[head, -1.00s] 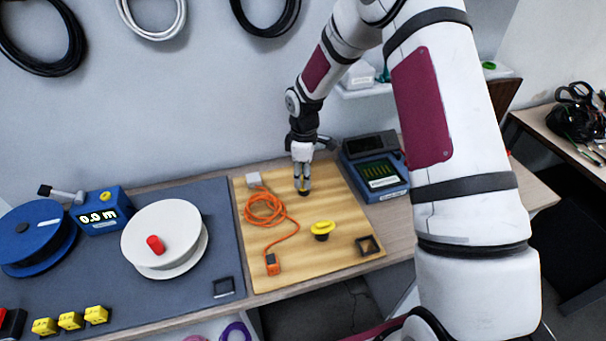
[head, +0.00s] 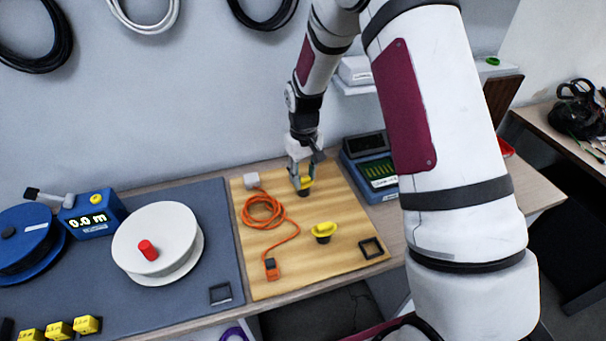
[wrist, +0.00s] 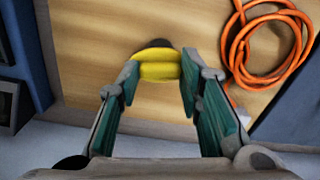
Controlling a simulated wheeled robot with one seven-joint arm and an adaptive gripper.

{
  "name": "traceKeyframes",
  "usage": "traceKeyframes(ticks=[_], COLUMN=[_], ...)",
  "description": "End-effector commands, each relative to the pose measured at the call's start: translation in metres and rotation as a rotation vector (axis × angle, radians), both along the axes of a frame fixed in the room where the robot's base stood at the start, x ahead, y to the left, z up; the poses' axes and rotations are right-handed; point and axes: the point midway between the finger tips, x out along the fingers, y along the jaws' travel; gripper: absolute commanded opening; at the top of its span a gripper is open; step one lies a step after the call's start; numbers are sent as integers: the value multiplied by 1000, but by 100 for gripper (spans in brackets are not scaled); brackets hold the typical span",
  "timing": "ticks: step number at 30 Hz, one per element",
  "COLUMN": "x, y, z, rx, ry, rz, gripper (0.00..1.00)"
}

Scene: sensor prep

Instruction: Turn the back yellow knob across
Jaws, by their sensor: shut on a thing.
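The back yellow knob (head: 306,183) stands on a dark base on the wooden board (head: 349,199). My gripper (head: 301,181) reaches down to it from above and is shut on it. In the wrist view, the knob's yellow handle (wrist: 158,66) lies left to right between the two fingertips of my gripper (wrist: 159,74), with its dark base just behind. The fingers partly hide the knob in the head view. The front yellow knob (head: 324,230) stands free nearer the board's front edge, its handle lying roughly left to right.
An orange cable (head: 262,212) lies coiled left of the knobs. A dark square frame (head: 371,248) sits at the board's front right. A blue meter (head: 376,176) stands behind right. A white spool (head: 157,240) is on the grey mat to the left.

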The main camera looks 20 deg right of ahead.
Motion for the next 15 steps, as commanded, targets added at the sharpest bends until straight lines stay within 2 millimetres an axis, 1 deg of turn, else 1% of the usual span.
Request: traceKeyframes(ticks=[7, 15], x=[0, 0], y=[0, 0], z=[0, 0], rx=[0, 0], ry=[-1, -1], rz=[-137, -206], gripper=[5, 5])
